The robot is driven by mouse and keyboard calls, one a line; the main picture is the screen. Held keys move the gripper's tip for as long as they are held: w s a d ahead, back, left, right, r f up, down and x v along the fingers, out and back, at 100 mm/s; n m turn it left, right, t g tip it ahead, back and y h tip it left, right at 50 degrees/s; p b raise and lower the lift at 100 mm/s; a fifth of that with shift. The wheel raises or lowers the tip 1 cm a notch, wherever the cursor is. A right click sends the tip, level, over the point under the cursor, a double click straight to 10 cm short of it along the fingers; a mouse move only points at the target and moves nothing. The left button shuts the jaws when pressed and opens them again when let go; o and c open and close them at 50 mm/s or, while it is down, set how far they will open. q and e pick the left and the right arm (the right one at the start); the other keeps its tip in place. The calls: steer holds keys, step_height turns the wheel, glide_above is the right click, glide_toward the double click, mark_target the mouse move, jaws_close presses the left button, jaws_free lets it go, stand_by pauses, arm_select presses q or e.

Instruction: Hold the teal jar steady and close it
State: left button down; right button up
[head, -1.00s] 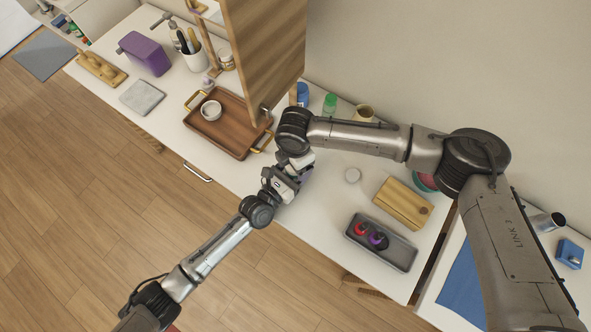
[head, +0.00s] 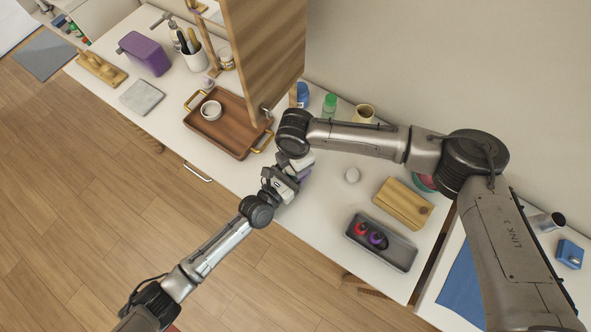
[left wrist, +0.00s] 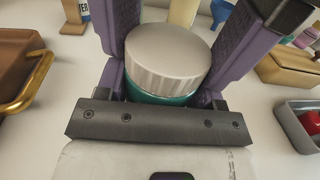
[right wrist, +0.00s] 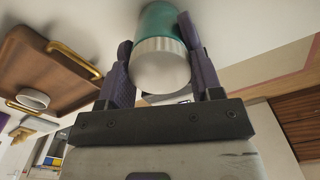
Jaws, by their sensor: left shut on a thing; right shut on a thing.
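The teal jar (left wrist: 165,98) stands between the purple fingers of my left gripper (left wrist: 172,60), which is shut on its body. Its ribbed silver lid (left wrist: 168,68) sits on top, apparently level. In the right wrist view, my right gripper (right wrist: 157,50) is shut on the lid (right wrist: 160,66), with the teal body (right wrist: 158,20) beyond it. In the head view the two grippers meet at the counter's front part and hide nearly all of the jar. Whether the lid is fully tight cannot be told.
A wooden tray (head: 219,138) with a small white bowl (head: 211,110) lies left of the grippers. A wooden cabinet (head: 262,55) hangs behind.

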steer(key=m, duration=0.3)
steer(key=o, duration=0.8)
steer(key=shift+o, duration=1.1)
